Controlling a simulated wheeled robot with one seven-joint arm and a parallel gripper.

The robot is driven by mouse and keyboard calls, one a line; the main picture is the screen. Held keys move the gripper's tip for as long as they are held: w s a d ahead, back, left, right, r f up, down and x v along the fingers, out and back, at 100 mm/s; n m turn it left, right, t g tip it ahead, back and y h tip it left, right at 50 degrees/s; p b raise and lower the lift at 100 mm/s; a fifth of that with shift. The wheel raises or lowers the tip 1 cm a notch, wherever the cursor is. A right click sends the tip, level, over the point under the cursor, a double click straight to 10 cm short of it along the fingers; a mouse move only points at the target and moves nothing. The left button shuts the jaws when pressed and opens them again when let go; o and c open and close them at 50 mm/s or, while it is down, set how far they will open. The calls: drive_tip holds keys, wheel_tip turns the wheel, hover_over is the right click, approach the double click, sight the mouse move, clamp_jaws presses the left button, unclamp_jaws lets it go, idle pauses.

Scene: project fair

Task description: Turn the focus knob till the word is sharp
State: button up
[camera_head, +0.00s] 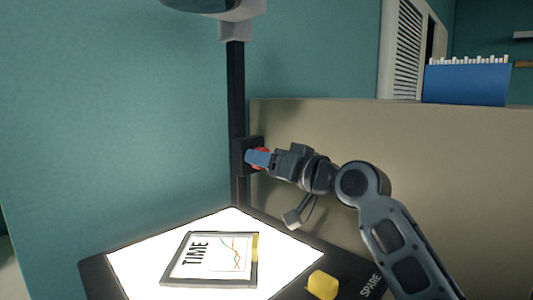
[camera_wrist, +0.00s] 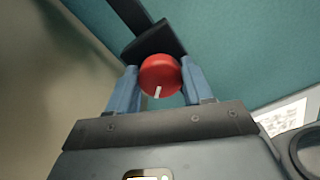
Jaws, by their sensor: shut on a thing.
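The red focus knob (camera_wrist: 160,72) sits on a black block on the projector's dark post (camera_head: 236,100). A white mark on the knob's face points toward my gripper's base in the wrist view. My gripper (camera_wrist: 158,84) has its two blue fingers on either side of the knob, shut on it. In the head view my gripper (camera_head: 257,158) hides most of the knob (camera_head: 265,151). A framed slide (camera_head: 212,280) with the word TIME and a line graph lies on the bright light stage (camera_head: 140,262). The projected word does not show in either view.
A yellow block (camera_head: 322,285) lies at the stage's front right, next to the label SPARE. The projector head (camera_head: 235,10) is above the post. A beige partition (camera_head: 420,150) stands behind my arm, with a blue box (camera_head: 467,85) beyond it.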

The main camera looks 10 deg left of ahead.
drive_tip(key=shift+m, duration=0.3)
drive_tip(key=o, duration=1)
drive_tip(key=shift+d, duration=0.1)
drive_tip(key=b+v, duration=0.1)
drive_tip(key=v, duration=0.6)
drive_tip(key=shift+s+d, duration=0.25)
